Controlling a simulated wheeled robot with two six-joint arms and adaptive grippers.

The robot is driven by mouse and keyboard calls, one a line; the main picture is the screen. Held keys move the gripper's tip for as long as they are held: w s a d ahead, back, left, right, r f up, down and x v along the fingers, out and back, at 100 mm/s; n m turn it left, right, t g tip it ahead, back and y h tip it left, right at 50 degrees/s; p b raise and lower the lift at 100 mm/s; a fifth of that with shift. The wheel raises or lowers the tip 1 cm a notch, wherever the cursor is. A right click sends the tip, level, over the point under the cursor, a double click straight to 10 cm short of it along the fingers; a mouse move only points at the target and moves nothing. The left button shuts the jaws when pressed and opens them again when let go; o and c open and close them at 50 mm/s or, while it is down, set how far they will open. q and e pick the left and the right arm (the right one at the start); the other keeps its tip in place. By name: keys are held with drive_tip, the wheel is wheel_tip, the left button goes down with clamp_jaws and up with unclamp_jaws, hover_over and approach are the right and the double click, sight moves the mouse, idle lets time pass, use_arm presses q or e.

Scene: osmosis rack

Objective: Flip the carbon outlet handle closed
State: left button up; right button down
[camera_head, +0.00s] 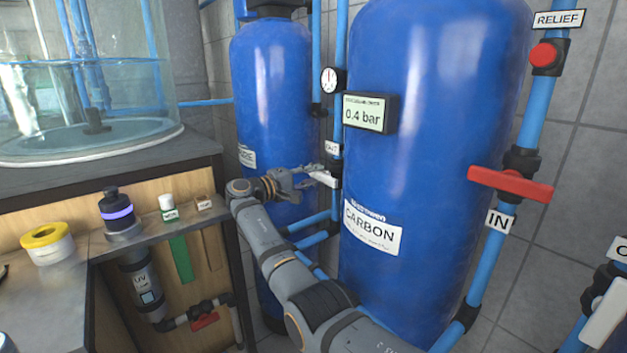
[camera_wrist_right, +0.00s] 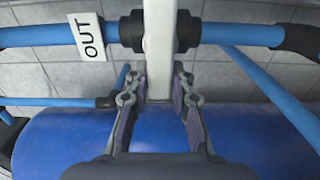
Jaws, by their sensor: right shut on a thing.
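The carbon outlet handle is a white lever (camera_head: 322,178) on a thin vertical blue pipe between the two blue tanks. In the right wrist view the white handle (camera_wrist_right: 159,45) lies crosswise to its pipe, beside the OUT tag (camera_wrist_right: 87,36). My right gripper (camera_head: 308,177) reaches it from the left in the head view. In the wrist view my right gripper's fingertips (camera_wrist_right: 160,84) are on both sides of the handle's end and shut on it. My left gripper is not in view.
The large carbon tank (camera_head: 430,130) stands right of the handle and the smaller blue tank (camera_head: 270,100) behind my arm. A pressure display (camera_head: 366,112) reads 0.4 bar. A red IN handle (camera_head: 510,184) is at the right. A bench (camera_head: 110,160) fills the left.

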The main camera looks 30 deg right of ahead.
drive_tip(key=c, duration=1.1)
unclamp_jaws()
drive_tip(key=shift+c, duration=0.2)
drive_tip(key=s+a, duration=0.1)
drive_tip(key=a, duration=1.1)
